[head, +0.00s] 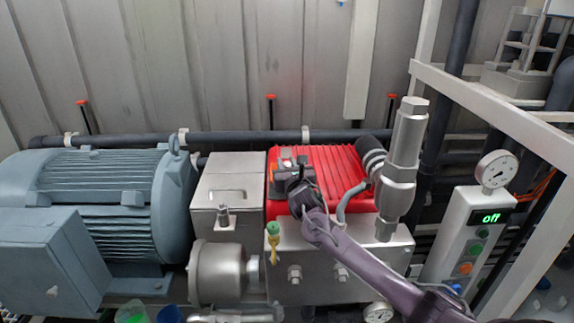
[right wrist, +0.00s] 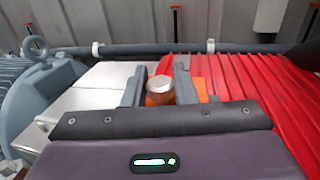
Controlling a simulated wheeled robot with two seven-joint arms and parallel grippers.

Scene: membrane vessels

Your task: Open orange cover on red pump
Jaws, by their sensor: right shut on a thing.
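The red pump (head: 335,160) has a ribbed red top and stands in the middle of the head view, behind a metal block. The orange cover (head: 276,175) is at the pump's left end. In the right wrist view, the cover (right wrist: 160,98) is an orange cylinder with a silvery top. My right gripper (head: 287,165) reaches in from the lower right over the pump. Its grey fingers (right wrist: 158,86) stand on either side of the cover and are shut on it. More orange shows behind the right finger. I cannot tell whether the cover has turned or lifted. My left gripper is not in view.
A large blue-grey motor (head: 100,205) stands left, beside a metal box (head: 228,185). A silvery upright cylinder (head: 404,150) and a grey hose stand close right of my gripper. A control box (head: 475,235) reads "off". A dark pipe runs behind. Space above the pump is clear.

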